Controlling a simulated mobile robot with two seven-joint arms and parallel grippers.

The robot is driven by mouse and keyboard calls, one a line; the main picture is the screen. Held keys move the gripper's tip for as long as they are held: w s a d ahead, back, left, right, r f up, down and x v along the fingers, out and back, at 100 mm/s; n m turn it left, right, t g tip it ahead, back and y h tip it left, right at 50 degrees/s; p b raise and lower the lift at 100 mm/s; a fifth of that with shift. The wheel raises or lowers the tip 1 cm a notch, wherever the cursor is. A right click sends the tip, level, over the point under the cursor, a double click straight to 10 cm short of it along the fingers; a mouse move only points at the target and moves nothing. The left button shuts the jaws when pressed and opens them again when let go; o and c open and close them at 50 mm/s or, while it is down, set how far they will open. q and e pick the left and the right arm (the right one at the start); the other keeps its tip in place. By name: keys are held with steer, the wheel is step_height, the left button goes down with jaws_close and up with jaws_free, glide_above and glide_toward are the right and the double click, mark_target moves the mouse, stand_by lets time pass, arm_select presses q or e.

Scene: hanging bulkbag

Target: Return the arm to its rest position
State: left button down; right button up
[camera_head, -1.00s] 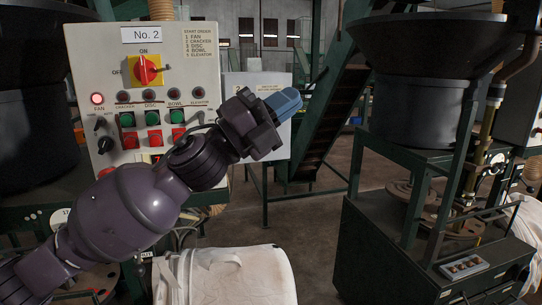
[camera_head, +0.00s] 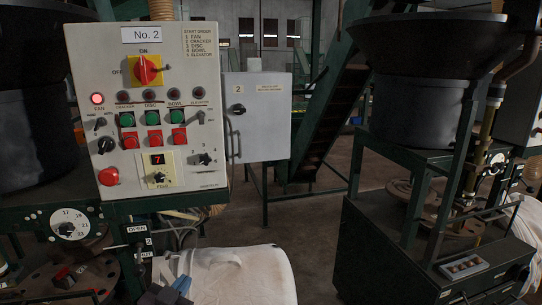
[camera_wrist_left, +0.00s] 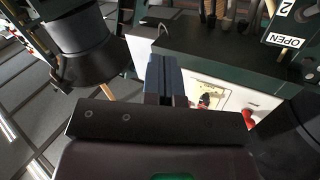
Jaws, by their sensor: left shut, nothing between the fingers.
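My left gripper (camera_head: 178,288) shows only at the bottom edge of the head view, in front of the white bulk bag (camera_head: 235,275). Its blue fingertips point up and most of the arm is out of frame. In the left wrist view the blue fingers (camera_wrist_left: 166,78) are pressed together with nothing between them. My right gripper is in neither view.
The No. 2 control panel (camera_head: 205,100) stands at the left, with its red FAN lamp (camera_head: 97,98) lit. A grey cabinet (camera_head: 262,118) is beside it. A green machine with a black bowl (camera_head: 430,60) stands at the right. Open floor (camera_head: 325,215) lies between.

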arm_select(q)
steer(key=s+a+f+n+g+y, duration=0.2)
steer(key=s+a+f, duration=0.2)
steer(key=s+f, duration=0.6)
steer(key=s+a+f+n+g+y, duration=0.2)
steer(key=s+a+f+n+g, duration=0.1)
steer(key=s+f, duration=0.8)
steer(key=shift+s+a, duration=0.7)
steer(key=shift+s, duration=0.1)
steer(key=shift+f, duration=0.1)
